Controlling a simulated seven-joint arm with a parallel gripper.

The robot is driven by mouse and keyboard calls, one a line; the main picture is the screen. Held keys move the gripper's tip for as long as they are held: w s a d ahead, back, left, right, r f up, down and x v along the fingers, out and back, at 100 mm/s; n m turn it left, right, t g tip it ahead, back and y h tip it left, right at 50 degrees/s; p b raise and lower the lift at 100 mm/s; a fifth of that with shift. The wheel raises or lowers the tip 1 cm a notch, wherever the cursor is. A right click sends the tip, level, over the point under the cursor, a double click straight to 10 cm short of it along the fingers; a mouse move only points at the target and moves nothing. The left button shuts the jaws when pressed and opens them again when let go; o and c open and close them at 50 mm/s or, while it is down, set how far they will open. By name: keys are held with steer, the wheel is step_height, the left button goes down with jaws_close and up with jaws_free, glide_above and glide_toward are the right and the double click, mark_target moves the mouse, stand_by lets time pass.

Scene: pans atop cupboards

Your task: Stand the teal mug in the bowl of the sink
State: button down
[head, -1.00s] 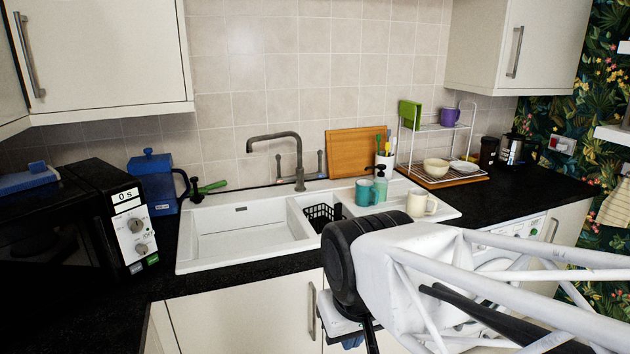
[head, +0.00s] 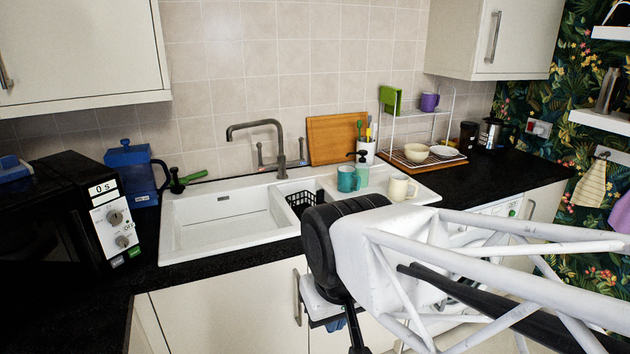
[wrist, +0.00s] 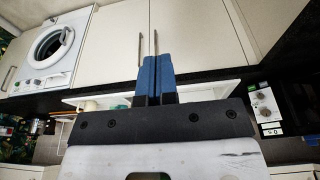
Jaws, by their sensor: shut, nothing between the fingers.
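The teal mug (head: 347,179) stands upright on the drainboard side of the white sink (head: 180,247), right of the black basket. The large sink bowl (head: 225,225) looks empty. My gripper's blue fingers (wrist: 155,78) are shut together with nothing between them in the wrist view, in front of the cupboard doors. In the head view my gripper (head: 336,325) shows only as a bit of blue below the black wrist. It is in front of the cupboards, below counter height and apart from the mug. The mug cannot be made out clearly in the wrist view.
A cream mug (head: 402,187) and a soap bottle (head: 362,168) stand right of and behind the teal mug. The tap (head: 280,150) arches behind the sink. A black basket (head: 300,200) fills the small middle bowl. A microwave (head: 70,215) stands on the left.

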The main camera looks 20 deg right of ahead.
stand_by(0.4)
steer(key=shift+c, duration=1.5)
jaws_free()
steer(key=w+d+r+m, duration=0.3)
steer(key=w+d, duration=0.2)
steer(key=w, duration=0.8)
steer(key=w+d+r+m+g, duration=0.1)
steer(key=w+d+r+m, duration=0.3)
steer(key=w, duration=0.9)
steer(key=w+d+r+m, duration=0.15)
steer(key=w+d, duration=0.45)
steer(key=w, duration=0.7)
steer(key=w+d+f+m, duration=0.2)
steer(key=w+d+f, duration=0.3)
steer(key=w+d, duration=0.4)
steer(key=w+d+f+m+h, duration=0.1)
steer(key=w+d+f+m, duration=0.1)
steer(key=w+d+f, duration=0.3)
steer(key=w+d+f+m+g, duration=0.1)
steer(key=w+d+f, duration=0.4)
steer(key=w+d, duration=0.8)
steer(key=w+m, duration=0.1)
steer(key=w, duration=0.1)
steer(key=shift+w+d+f+m+h, duration=0.3)
steer(key=shift+d+f+m, duration=0.05)
steer(key=shift+f, duration=0.05)
